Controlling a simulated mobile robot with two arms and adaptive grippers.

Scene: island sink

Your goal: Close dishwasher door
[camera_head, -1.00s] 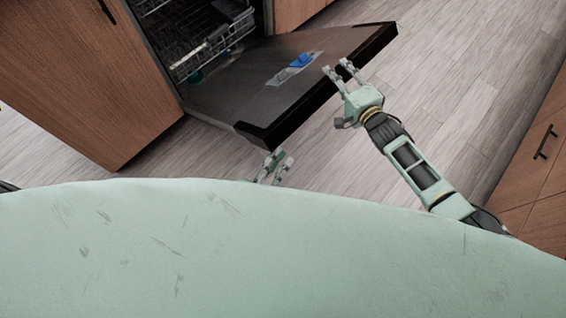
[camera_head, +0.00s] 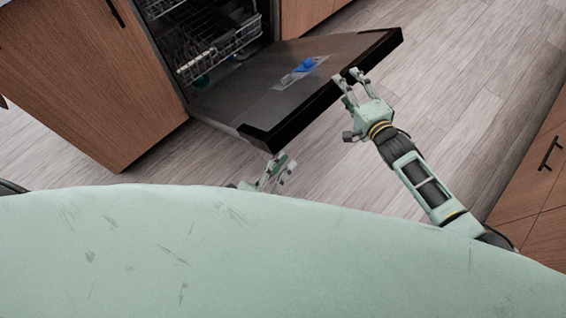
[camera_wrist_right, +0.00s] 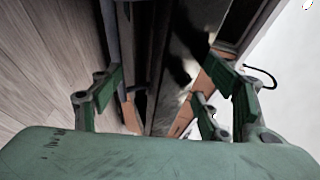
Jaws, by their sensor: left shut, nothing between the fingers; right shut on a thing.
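The dishwasher door (camera_head: 250,95) hangs open, lowered out from the cabinet front over the floor. Its dark outer edge (camera_head: 320,97) faces me. My right gripper (camera_head: 347,77) is at this edge, toward its far right end. In the right wrist view the door edge (camera_wrist_right: 168,70) runs between the gripper's separated fingers (camera_wrist_right: 163,88), which are shut on it. My left gripper (camera_head: 278,168) is shut and empty, close to the door's near corner; its lower part is hidden behind my green body. I cannot tell whether it touches the door.
The dishwasher interior shows a rack (camera_head: 225,45). A blue item (camera_head: 305,65) lies on the door's inner face. A wooden cabinet (camera_head: 85,70) stands at left, and drawers (camera_head: 545,180) at lower right. Wood floor (camera_head: 460,75) is clear at right.

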